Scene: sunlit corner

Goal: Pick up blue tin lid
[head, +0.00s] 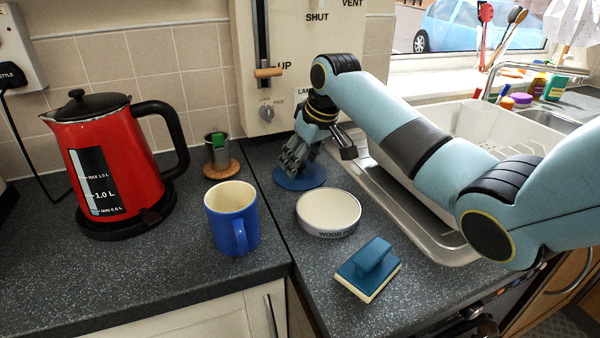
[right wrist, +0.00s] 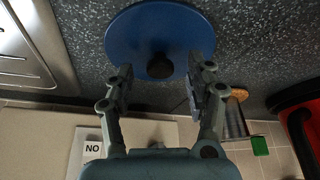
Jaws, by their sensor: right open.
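The blue tin lid (head: 300,178) is a flat blue disc lying on the dark counter near the back wall. In the right wrist view the blue tin lid (right wrist: 160,30) shows a dark round knob at its middle. My right gripper (head: 290,165) is above the lid, pointing down. In the right wrist view its two fingers (right wrist: 158,85) are open, one on each side of the knob, with a gap to it. Whether the fingertips touch the lid is not clear. My left gripper is not in view.
A round white tin (head: 329,211) stands in front of the lid, with a blue scrubber (head: 368,268) nearer. A blue mug (head: 232,216), a metal cup (head: 217,152) on a cork coaster and a red kettle (head: 115,160) stand left. The sink (head: 440,222) is right.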

